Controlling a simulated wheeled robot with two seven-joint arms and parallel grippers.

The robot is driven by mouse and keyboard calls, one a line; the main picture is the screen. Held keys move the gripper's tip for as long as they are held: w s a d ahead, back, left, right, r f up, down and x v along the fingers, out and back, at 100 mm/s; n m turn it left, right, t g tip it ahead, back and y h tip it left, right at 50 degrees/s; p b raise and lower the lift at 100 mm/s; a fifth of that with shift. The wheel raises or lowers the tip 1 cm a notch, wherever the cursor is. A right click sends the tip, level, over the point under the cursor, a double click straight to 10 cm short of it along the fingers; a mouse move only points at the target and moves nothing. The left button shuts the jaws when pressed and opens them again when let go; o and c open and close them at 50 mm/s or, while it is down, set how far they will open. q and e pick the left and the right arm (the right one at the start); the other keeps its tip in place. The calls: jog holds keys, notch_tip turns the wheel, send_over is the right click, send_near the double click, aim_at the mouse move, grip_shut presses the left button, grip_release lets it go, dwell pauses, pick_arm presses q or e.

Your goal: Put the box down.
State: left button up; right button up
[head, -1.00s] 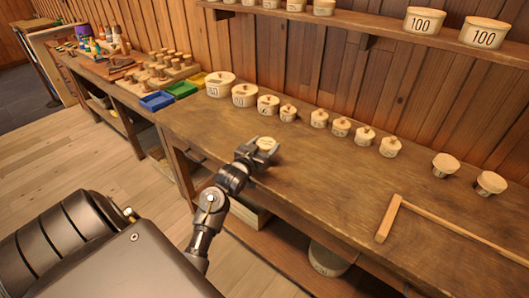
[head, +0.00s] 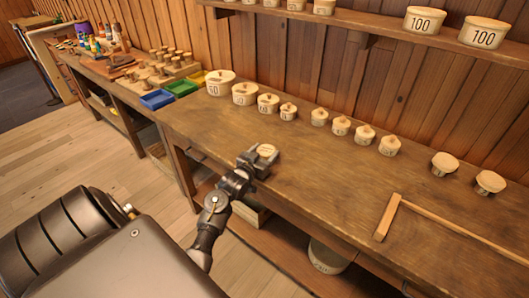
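A small round pale box (head: 267,150) is at my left gripper (head: 260,160), near the front edge of the wooden bench (head: 330,180). The dark fingers sit around the box and appear shut on it; its lower part is hidden by them. The box looks upright, its pale top facing up. I cannot tell whether its base touches the bench top. My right gripper is not in view.
A row of round numbered boxes (head: 245,94) stands along the back of the bench. Blue (head: 157,99) and green (head: 181,88) trays are at left. The bench middle is clear.

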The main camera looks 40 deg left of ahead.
pick_arm(q)
jog(key=o, duration=0.5)
jog(key=shift+c, duration=0.2)
jog(key=shift+r, duration=0.1)
jog(key=s+d+b, duration=0.1)
jog(key=s+d, duration=0.1)
jog(key=s, duration=0.9)
jog(key=shift+s+r, duration=0.25)
jog(key=shift+s, duration=0.15)
jog(key=shift+d, duration=0.1)
